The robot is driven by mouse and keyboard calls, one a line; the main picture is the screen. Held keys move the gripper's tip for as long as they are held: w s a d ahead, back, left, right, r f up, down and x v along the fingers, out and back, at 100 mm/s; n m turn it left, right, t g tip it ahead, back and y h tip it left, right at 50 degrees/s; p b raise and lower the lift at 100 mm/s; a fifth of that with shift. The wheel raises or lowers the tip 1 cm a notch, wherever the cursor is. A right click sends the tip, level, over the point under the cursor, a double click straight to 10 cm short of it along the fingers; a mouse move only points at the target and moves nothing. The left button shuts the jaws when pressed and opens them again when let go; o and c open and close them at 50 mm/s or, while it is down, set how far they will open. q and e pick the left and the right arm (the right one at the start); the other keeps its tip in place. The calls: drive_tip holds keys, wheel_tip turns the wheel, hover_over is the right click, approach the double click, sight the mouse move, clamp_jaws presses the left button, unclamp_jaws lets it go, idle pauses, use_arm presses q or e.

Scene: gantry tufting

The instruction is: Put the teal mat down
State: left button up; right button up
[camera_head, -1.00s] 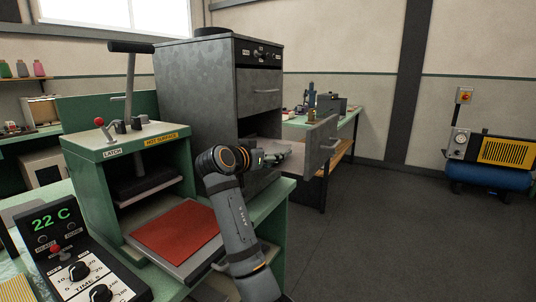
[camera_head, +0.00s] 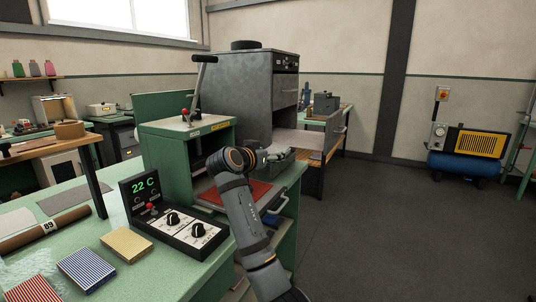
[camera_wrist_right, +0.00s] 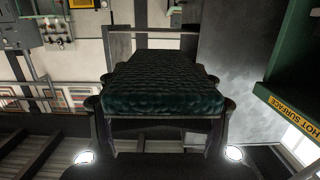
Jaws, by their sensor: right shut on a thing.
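The teal mat (camera_wrist_right: 165,82) is a dark, quilted pad in the right wrist view. My right gripper (camera_head: 283,155) is shut on it, with a finger along each side. In the head view the gripper reaches right, just beyond the press's front tray, and I cannot make out the mat there. The mat is held in the air in the wrist view, with the wall behind it. My left gripper is not in view.
A press labelled hot surface (camera_head: 187,128) has a red sheet (camera_head: 250,192) on its front tray. A control box (camera_head: 175,222), striped swatches (camera_head: 88,266) and a brown roll (camera_head: 42,232) occupy the green bench.

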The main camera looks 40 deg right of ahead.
wheel_tip(320, 180, up, 15)
drive_tip(key=p, duration=1.5)
drive_tip(key=shift+d, duration=0.1)
